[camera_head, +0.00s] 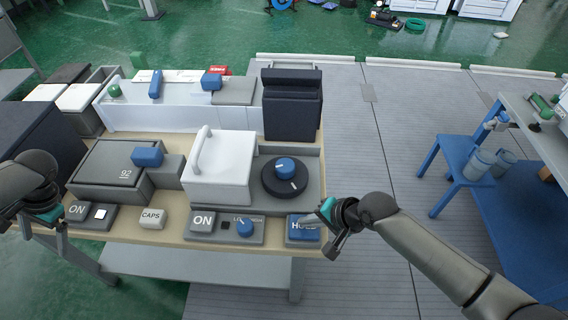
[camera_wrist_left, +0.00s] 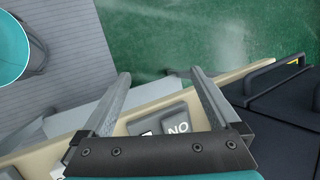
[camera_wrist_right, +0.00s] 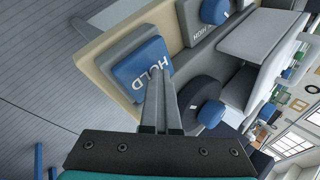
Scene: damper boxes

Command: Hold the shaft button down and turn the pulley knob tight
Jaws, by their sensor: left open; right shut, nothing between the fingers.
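The blue HOLD button (camera_head: 300,230) sits on a grey base at the table's front right corner; it also shows in the right wrist view (camera_wrist_right: 138,72). My right gripper (camera_head: 314,219) is shut and empty, its fingertips at the button's edge; I cannot tell whether they touch or press it. The pulley knob (camera_head: 285,166), blue with a white mark, sits on a black disc (camera_head: 271,182) behind the button; it shows in the right wrist view (camera_wrist_right: 211,113). My left gripper (camera_head: 40,214) is open and empty near the table's front left corner, far from the knob.
Along the front edge are an ON switch (camera_head: 78,211), a CAPS block (camera_head: 151,218) and another ON switch (camera_head: 203,222) beside a small blue knob (camera_head: 245,228). A white box with a handle (camera_head: 225,170) stands left of the pulley, and a dark upright block (camera_head: 292,108) behind it.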

